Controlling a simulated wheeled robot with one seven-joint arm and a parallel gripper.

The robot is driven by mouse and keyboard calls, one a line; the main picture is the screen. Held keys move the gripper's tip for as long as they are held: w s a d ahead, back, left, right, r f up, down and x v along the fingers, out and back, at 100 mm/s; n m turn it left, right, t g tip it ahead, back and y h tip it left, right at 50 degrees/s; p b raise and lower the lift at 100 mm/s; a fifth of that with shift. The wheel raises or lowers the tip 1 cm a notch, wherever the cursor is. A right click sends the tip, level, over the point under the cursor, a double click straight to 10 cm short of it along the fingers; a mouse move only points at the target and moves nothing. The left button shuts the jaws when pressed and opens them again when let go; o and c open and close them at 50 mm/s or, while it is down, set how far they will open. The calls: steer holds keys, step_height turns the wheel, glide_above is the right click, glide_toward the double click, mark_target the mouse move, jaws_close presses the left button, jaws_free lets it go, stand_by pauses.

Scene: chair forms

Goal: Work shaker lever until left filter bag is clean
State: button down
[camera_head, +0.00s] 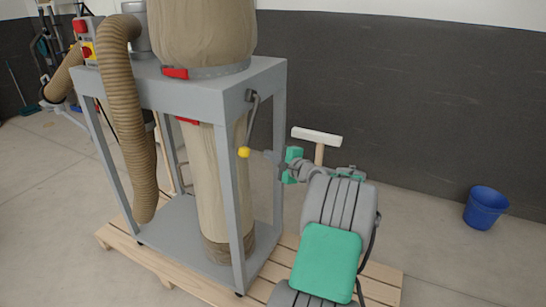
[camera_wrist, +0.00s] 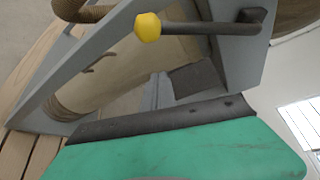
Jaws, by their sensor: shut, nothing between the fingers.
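The shaker lever (camera_head: 250,118) is a dark bent rod on the right side of the grey machine frame, hanging down to a yellow knob (camera_head: 244,152). The wrist view shows the lever (camera_wrist: 215,28) and its knob (camera_wrist: 148,27) near the top. A beige upper filter bag (camera_head: 205,30) sits on the frame, clamped by a band with a red latch. A lower beige bag (camera_head: 212,185) hangs beneath, brown at its bottom. Only one such stack shows, so I cannot tell which is left. My gripper (camera_head: 269,156) is shut and empty, just right of the knob and apart from it.
The grey frame (camera_head: 236,215) stands on a wooden pallet (camera_head: 170,268). A ribbed hose (camera_head: 125,110) hangs at its left. A white T-shaped head on a wooden handle (camera_head: 316,136) stands behind my gripper. A blue bucket (camera_head: 487,207) is on open floor at right.

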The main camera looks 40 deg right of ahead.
steer(key=w+a, duration=0.1)
steer(key=w+a+p, duration=0.1)
steer(key=w, duration=0.1)
steer(key=w+a+p, duration=0.1)
steer(key=shift+w+a+r, duration=0.1)
steer(key=shift+w+r, duration=0.15)
steer(key=shift+r, duration=0.05)
